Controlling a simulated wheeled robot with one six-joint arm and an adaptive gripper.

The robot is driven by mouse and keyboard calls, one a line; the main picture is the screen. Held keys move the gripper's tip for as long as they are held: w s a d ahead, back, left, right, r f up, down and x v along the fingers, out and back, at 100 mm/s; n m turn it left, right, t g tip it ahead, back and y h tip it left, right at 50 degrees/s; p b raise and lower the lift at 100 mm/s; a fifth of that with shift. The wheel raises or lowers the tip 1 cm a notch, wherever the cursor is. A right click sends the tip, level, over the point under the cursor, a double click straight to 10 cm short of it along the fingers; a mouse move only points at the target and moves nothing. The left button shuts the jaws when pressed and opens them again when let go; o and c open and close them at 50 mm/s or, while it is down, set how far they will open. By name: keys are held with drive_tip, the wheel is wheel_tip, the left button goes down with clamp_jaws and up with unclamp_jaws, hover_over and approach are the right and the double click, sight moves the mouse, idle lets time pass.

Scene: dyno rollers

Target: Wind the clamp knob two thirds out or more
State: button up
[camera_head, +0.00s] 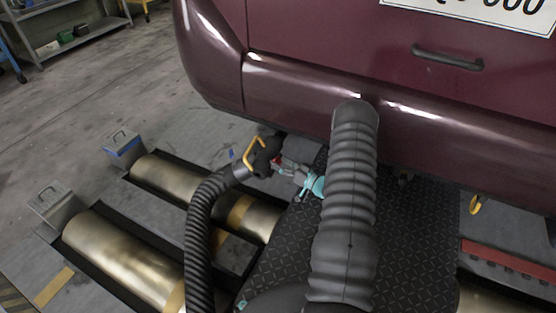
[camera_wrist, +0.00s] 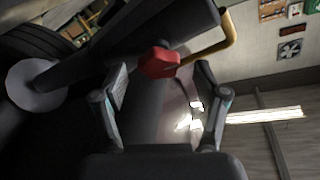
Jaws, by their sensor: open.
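The red clamp knob (camera_wrist: 160,62) shows in the wrist view on the dark nozzle body, beside a yellow bent handle (camera_wrist: 215,45). My gripper (camera_wrist: 162,78) is open, with one finger to the left of the knob and one to the right. The knob appears at or just beyond the fingertips; I cannot tell whether they touch it. In the head view the dark nozzle (camera_head: 263,158) with its yellow handle (camera_head: 253,151) sits at the end of a ribbed black hose (camera_head: 197,235), by the car's lower edge. My gripper (camera_head: 284,167) reaches it from the right. The knob is mostly hidden there.
The maroon car (camera_head: 300,90) overhangs the nozzle closely. Brass rollers (camera_head: 125,255) lie in floor pits at the left. A dark tread plate (camera_head: 275,265) lies below my arm. A grey shelf (camera_head: 75,35) stands far back left, with open floor before it.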

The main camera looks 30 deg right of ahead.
drive_tip(key=shift+x, duration=1.25)
drive_tip(key=c, duration=1.2)
drive_tip(key=shift+o, duration=0.2)
